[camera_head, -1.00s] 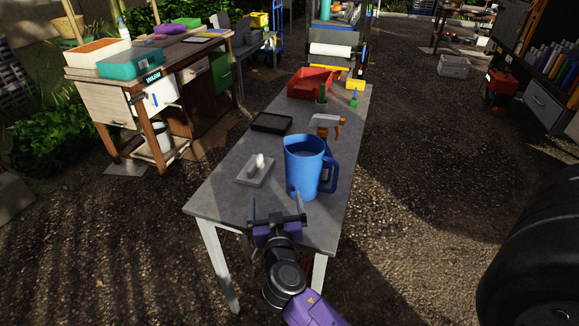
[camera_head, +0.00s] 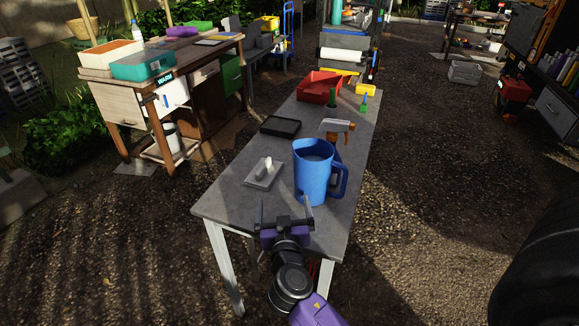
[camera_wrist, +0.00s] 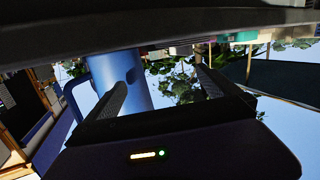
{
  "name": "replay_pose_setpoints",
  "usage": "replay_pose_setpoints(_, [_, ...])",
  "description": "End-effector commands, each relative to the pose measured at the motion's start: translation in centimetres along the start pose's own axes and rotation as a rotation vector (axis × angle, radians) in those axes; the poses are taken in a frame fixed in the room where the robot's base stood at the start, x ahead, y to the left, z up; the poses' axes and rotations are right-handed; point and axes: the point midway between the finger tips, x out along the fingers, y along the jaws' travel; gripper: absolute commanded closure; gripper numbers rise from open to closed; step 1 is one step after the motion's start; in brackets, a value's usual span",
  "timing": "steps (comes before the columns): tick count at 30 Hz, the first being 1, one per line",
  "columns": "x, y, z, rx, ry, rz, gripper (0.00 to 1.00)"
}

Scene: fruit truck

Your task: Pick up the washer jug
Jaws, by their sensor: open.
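The washer jug is a blue jug (camera_head: 311,178) standing upright near the front of the grey table, with its handle on the right. In the wrist view the blue jug (camera_wrist: 108,75) shows beyond the fingers, in an upside-down picture, partly hidden behind one finger. My gripper (camera_head: 284,208) is open and empty. It is at the table's near edge, in front of the jug and a little to its left. The fingers point toward the jug and appear apart from it. In the wrist view my gripper (camera_wrist: 160,88) has its two fingers spread with nothing between them.
On the grey table (camera_head: 225,200) are a trowel-like float (camera_head: 263,174) left of the jug, a black tray (camera_head: 281,127), a spray bottle (camera_head: 337,128) just behind the jug, and a red bin (camera_head: 319,87) at the far end. A wooden workbench (camera_head: 190,85) stands at the left.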

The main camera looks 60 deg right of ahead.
Motion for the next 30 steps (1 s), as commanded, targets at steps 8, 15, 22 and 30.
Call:
replay_pose_setpoints(8, [0.0, 0.0, 0.0, 0.0, 0.0, 0.0, 0.0])
replay_pose_setpoints(15, [0.0, -1.2, -0.3, -0.081, 0.009, -0.049, 0.0])
replay_pose_setpoints(22, [-3.1, -5.1, -1.0, -0.155, 0.035, -0.28, 0.0])
replay_pose_setpoints(30, [-13.3, -7.5, 0.1, -0.178, 0.069, -0.584, 0.0])
